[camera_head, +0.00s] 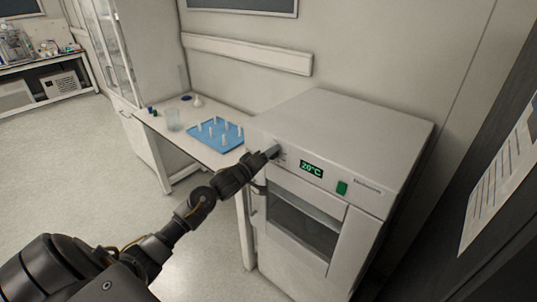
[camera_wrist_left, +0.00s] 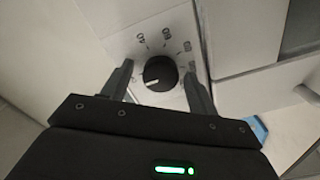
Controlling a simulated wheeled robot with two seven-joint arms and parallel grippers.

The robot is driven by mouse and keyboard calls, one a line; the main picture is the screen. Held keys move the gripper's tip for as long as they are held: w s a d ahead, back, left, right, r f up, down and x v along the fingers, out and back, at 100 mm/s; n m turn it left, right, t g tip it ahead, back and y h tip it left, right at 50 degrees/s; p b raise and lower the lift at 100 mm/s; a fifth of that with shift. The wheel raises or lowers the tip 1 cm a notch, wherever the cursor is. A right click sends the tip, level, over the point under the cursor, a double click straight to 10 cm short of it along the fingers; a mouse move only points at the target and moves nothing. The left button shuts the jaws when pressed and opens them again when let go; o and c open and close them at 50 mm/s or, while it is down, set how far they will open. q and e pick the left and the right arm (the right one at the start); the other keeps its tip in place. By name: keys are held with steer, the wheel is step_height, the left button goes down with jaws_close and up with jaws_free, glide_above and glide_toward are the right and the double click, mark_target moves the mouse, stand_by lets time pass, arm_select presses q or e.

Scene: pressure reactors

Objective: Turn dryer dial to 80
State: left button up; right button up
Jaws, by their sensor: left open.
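The dryer (camera_head: 345,130) is a white box with a green display (camera_head: 311,169) reading 20°C and a green switch (camera_head: 341,187) on its front. The black dial (camera_wrist_left: 160,73) shows in the left wrist view, with a white mark pointing to the left and printed numbers around it. In the head view my gripper hides the dial. My left gripper (camera_head: 272,152) is at the dryer's front, left of the display. In the left wrist view its open fingers (camera_wrist_left: 158,82) stand on both sides of the dial; I cannot tell whether they touch it. My right gripper is not in view.
A white table (camera_head: 178,137) left of the dryer holds a blue tray (camera_head: 215,134) with several small white pieces, and a beaker (camera_head: 173,120). A glass-door cabinet (camera_head: 140,45) stands behind it. A dark panel with a paper (camera_head: 497,170) is close at the right. The floor at left is clear.

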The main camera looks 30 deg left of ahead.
arm_select(q)
steer(key=c, duration=1)
